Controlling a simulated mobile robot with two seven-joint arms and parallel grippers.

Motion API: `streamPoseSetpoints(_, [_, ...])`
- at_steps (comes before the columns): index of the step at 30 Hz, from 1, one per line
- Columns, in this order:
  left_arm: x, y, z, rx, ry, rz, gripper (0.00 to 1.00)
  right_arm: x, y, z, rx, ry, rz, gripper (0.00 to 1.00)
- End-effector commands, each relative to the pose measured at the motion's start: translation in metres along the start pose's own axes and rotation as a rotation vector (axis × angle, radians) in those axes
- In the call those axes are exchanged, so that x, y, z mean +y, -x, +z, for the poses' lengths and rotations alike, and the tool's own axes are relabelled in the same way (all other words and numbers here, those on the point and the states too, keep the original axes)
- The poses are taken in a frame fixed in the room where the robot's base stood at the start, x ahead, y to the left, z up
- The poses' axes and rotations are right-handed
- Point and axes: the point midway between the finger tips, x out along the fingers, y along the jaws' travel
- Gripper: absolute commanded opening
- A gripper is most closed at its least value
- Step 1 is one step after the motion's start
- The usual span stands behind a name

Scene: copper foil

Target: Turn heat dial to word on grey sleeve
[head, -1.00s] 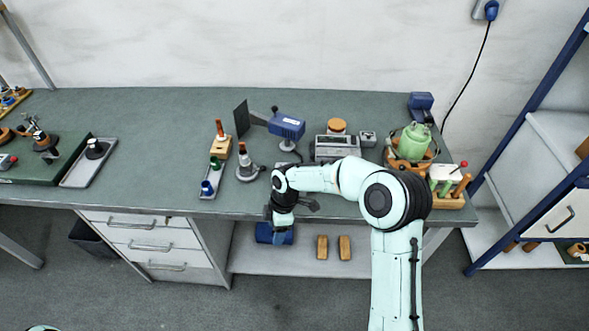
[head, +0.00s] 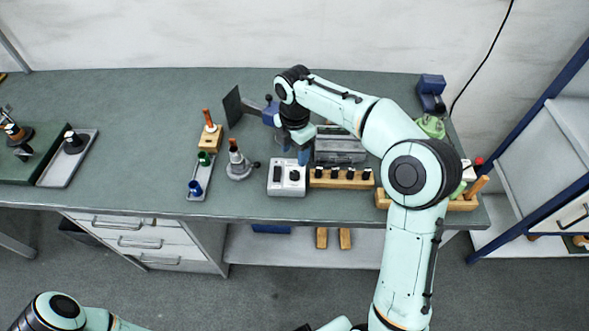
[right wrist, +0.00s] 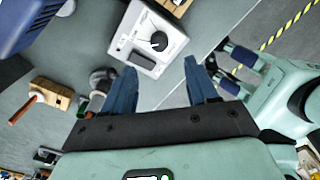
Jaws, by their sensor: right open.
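A white control box (head: 287,190) with a dark round dial (head: 294,175) stands near the bench's front edge. In the right wrist view the dial (right wrist: 158,41) is a black knob on the white box (right wrist: 137,39), with markings too small to read. My right gripper (head: 303,154) hangs just behind the box in the head view. Its blue fingers (right wrist: 160,66) are apart and empty, with the box beyond their tips. A grey conical stand (head: 238,168) with an orange-topped piece is left of the box. I cannot make out any word on a grey sleeve. My left gripper is out of view.
A wooden block (head: 341,184) with several dark-topped pieces sits right of the box. A grey tray (head: 196,193) with green and blue pieces lies to the left. A grey case (head: 340,156) is behind the block. The bench (head: 140,160) has free room further left.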

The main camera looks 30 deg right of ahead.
Motion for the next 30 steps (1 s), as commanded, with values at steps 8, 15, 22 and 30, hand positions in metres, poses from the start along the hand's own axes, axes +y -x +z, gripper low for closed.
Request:
streamPoseSetpoints(8, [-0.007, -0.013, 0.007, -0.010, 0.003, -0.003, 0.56, -0.001, -0.062, -0.001, 0.003, -0.001, -0.004, 0.58])
streamPoseSetpoints(15, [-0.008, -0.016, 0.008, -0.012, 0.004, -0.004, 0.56, 0.000, -0.087, 0.000, 0.001, -0.002, -0.001, 0.58])
streamPoseSetpoints(22, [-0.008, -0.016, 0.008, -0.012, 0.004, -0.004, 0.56, 0.000, -0.091, 0.000, 0.001, -0.003, 0.000, 0.58])
streamPoseSetpoints(30, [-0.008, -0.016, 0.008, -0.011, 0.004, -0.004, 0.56, 0.000, -0.090, 0.000, 0.001, -0.002, 0.000, 0.13])
